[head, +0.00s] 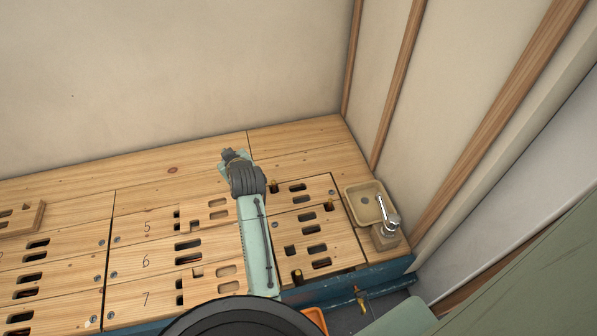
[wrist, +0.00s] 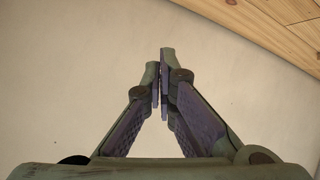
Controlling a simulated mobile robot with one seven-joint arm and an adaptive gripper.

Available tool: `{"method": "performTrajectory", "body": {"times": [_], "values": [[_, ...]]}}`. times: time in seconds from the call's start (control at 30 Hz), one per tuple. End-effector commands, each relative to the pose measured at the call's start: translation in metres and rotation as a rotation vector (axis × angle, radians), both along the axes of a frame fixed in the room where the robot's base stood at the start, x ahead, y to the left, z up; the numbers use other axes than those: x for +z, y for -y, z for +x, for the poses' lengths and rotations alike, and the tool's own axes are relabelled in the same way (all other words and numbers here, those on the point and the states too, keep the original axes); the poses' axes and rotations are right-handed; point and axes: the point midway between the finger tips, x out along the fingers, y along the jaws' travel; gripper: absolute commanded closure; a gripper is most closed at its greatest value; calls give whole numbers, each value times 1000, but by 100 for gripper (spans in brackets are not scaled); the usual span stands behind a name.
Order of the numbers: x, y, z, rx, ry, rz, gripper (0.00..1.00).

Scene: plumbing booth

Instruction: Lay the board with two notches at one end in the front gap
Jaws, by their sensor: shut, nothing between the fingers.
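My gripper (head: 228,153) is at the end of my raised arm, over the back of the wooden bench top in the head view. In the wrist view its two fingers (wrist: 163,75) meet at the tips with nothing between them, against the plain wall. A loose pale board (head: 22,220) with slots lies on top of the bench at the left edge, partly cut off by the frame. Rows numbered 5, 6 and 7 have slotted boards (head: 145,262) beside my arm. I cannot make out an empty front gap; my arm hides part of the bench.
A slotted panel (head: 310,225) with brass-coloured fittings is right of my arm. A small beige basin (head: 362,203) with a chrome tap (head: 387,215) stands at the right end. Walls close off the back and right. A blue front edge (head: 385,272) runs along the bench.

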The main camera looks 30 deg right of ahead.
Motion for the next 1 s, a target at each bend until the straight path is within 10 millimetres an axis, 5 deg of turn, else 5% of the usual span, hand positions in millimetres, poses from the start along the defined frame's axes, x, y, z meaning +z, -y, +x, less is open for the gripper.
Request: {"method": "performTrajectory", "body": {"times": [0.03, 0.1, 0.2, 0.3, 0.43, 0.6, 1.0], "values": [[-36, 37, -28, -54, -98, 14, 100], [-83, 75, -69, -111, -225, 41, 100], [-141, 114, -135, -181, -389, 96, 100], [-185, 134, -197, -228, -519, 160, 100], [-218, 143, -252, -264, -622, 227, 100], [-235, 144, -275, -276, -666, 261, 100], [-296, 146, -252, -274, -664, 260, 100]]}}
